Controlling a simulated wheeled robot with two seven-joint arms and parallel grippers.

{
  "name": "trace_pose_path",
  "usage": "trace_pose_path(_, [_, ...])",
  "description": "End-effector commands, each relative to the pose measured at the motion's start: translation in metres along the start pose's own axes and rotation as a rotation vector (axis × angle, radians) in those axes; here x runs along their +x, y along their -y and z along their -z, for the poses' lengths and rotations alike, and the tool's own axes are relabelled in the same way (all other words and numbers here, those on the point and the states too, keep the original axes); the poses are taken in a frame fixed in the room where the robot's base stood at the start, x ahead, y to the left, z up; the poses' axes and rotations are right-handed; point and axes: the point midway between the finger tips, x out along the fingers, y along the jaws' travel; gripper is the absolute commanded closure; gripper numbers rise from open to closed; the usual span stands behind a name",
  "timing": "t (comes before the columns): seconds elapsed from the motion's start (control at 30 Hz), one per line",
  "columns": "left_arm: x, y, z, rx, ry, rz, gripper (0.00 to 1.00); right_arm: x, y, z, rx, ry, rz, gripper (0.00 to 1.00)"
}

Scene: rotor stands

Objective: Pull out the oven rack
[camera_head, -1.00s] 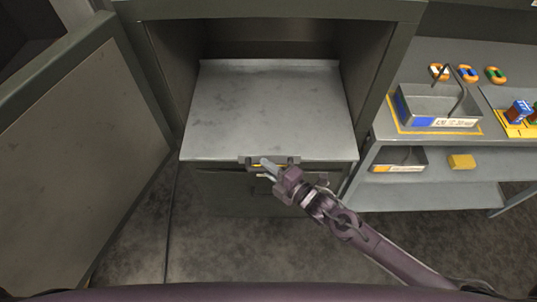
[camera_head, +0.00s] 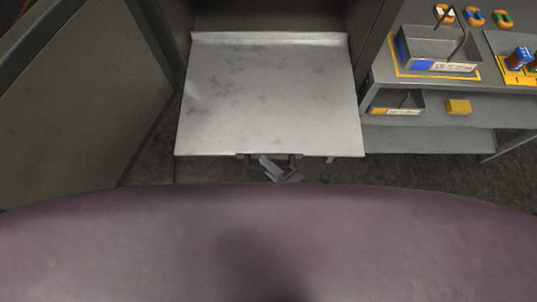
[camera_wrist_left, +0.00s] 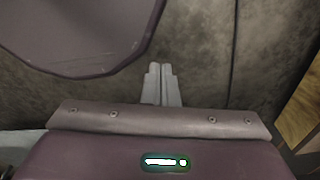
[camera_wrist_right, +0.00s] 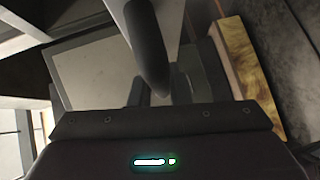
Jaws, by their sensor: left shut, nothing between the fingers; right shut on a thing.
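The oven rack (camera_head: 268,95) is a flat grey metal plate with a raised back lip. In the head view it extends out of the oven opening toward me. Its handle (camera_head: 293,158) is at the middle of the front edge. My right gripper (camera_head: 270,168) is shut on the handle; my purple body hides its arm. In the right wrist view a dark rounded bar partly covers the fingers, so the grip is unclear there. My left gripper (camera_wrist_left: 161,82) shows only in the left wrist view, shut and empty over the floor, away from the rack.
The open oven door (camera_head: 75,105) stands on the left. On the right, a grey shelf unit (camera_head: 440,100) holds a metal bin (camera_head: 425,50), a smaller bin (camera_head: 385,104), a yellow block (camera_head: 458,106) and coloured rings. A strip of floor shows below the shelves.

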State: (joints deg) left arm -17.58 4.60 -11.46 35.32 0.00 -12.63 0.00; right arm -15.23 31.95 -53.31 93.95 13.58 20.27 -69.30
Motion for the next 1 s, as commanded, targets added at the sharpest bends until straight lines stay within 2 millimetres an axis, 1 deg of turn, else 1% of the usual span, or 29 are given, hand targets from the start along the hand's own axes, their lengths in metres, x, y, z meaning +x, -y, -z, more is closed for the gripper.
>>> trace_pose_path(0.2, [0.000, 0.001, 0.001, -0.001, -0.001, 0.001, 1.00, 0.000, 0.001, 0.000, 0.000, 0.000, 0.002, 1.00])
trace_pose_path(0.23, [0.000, 0.001, 0.002, -0.001, -0.002, 0.001, 1.00, 0.000, 0.001, 0.000, 0.000, 0.000, 0.002, 0.81])
trace_pose_path(0.37, [0.000, 0.001, 0.006, -0.001, -0.008, 0.002, 1.00, 0.000, 0.001, 0.000, 0.000, 0.000, 0.001, 0.64])
trace_pose_path(0.4, [0.000, 0.001, 0.007, -0.001, -0.010, 0.002, 1.00, 0.000, 0.001, 0.000, 0.000, 0.000, 0.001, 0.62])
trace_pose_path(0.63, [0.000, 0.002, 0.010, -0.001, -0.015, 0.002, 1.00, 0.000, 0.000, 0.000, 0.000, 0.000, 0.001, 0.62])
trace_pose_path(0.73, [0.002, 0.002, 0.010, -0.001, -0.015, 0.002, 1.00, -0.005, 0.001, -0.001, 0.000, 0.000, 0.002, 0.62])
trace_pose_path(0.87, [0.007, 0.001, 0.010, -0.001, -0.014, 0.002, 1.00, -0.024, 0.003, 0.000, 0.000, -0.001, 0.004, 0.62])
trace_pose_path(1.0, [0.013, 0.001, 0.009, -0.001, -0.014, 0.002, 1.00, -0.049, 0.004, 0.000, 0.000, -0.001, 0.005, 0.62])
